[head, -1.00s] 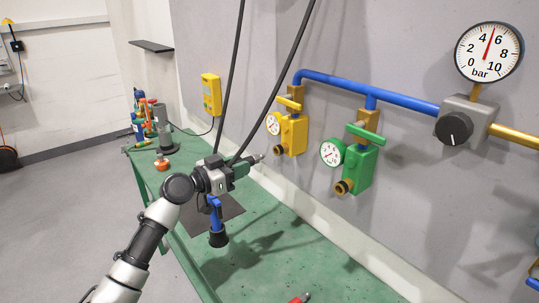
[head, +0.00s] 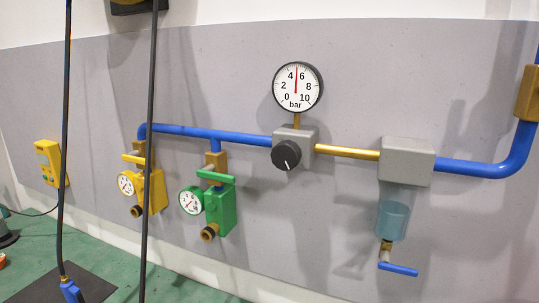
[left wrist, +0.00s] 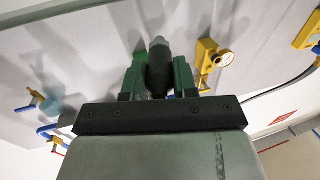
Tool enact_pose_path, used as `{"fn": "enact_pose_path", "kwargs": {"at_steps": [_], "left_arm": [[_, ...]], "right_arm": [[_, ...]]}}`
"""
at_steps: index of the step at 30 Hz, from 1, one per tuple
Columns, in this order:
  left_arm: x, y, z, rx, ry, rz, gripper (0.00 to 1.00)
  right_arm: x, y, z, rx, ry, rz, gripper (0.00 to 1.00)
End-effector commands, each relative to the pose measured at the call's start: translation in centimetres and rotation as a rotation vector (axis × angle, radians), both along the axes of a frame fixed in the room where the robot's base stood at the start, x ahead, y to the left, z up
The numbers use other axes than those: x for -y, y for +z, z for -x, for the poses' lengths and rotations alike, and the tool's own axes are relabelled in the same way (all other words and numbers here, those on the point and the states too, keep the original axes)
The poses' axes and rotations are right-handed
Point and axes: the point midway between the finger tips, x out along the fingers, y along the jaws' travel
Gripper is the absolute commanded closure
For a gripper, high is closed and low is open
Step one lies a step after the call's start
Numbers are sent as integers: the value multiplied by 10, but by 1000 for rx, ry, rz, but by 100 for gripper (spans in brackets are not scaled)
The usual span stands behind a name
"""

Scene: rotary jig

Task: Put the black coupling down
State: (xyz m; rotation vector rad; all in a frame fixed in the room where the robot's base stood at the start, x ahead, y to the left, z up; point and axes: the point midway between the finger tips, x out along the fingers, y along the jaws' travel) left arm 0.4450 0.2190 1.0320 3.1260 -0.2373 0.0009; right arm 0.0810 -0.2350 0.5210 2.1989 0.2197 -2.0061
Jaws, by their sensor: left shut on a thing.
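The black coupling (left wrist: 159,72) shows in the left wrist view, with a grey metal tip pointing away from the wrist. My left gripper (left wrist: 158,80) is shut on it, with a green finger on each side. The coupling is held in the air, with the grey wall behind it. The head view shows neither the coupling nor my left gripper. My right gripper is in no view.
In the head view, a yellow valve (head: 156,190) and a green valve (head: 226,209) hang from the blue wall pipe (head: 245,138). Black hoses (head: 150,110) hang in front of the wall. A black mat (head: 85,283) lies on the green bench (head: 128,265).

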Motion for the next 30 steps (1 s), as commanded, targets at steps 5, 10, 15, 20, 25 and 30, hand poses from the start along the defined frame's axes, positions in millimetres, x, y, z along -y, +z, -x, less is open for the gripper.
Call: {"fn": "enact_pose_path", "kwargs": {"at_steps": [5, 10, 15, 20, 25, 30], "left_arm": [[21, 7, 41, -2, 90, 6, 100], [27, 16, 61, -1, 141, 0, 100], [28, 19, 65, 1, 154, -5, 100], [30, 20, 64, 2, 143, -6, 100], [46, 34, 58, 8, 50, -9, 100], [81, 62, 47, 14, -142, -12, 100]], "right_arm": [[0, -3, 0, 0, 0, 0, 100], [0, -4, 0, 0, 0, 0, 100], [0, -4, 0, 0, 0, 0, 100], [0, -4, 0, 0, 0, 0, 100], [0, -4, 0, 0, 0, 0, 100], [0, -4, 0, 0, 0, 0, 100]]}}
